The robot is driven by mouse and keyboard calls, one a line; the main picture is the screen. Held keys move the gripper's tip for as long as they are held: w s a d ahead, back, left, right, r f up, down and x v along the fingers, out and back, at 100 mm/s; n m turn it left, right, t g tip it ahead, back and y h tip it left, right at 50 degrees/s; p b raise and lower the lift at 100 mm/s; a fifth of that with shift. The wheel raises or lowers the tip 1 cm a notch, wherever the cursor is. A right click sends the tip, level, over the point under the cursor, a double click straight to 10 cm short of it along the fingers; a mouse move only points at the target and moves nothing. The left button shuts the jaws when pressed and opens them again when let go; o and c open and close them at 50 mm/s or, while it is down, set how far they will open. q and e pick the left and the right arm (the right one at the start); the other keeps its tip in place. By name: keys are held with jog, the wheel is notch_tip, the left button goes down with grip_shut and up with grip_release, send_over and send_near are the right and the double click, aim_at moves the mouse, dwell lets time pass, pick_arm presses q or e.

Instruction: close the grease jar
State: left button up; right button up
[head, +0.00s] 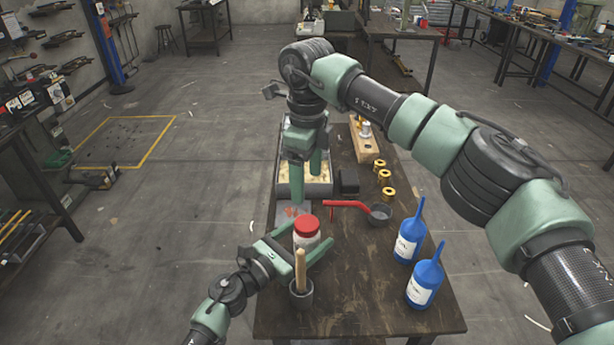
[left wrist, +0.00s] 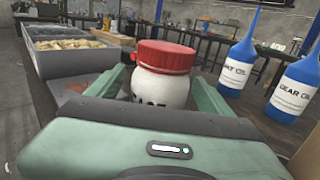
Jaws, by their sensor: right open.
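The grease jar (head: 306,240) is white with dark lettering and stands upright near the left edge of the table. Its red lid (head: 307,225) sits on top; I cannot tell how tight it is. In the left wrist view the jar (left wrist: 160,90) and lid (left wrist: 165,57) are between the fingers. My right gripper (head: 306,178) is open and empty, pointing down above the tray, beyond the jar.
A dark cup with a wooden-handled brush (head: 301,290) stands close in front of my left gripper. Two blue oil bottles (head: 409,240) (head: 424,283) stand at right. The table's front middle is clear.

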aim_at(297, 244)
pick_arm(q)
jog(key=b+v, duration=0.1)
jog(key=v, duration=0.6)
jog(key=shift+s+a, duration=0.3)
jog(key=shift+a, duration=0.05)
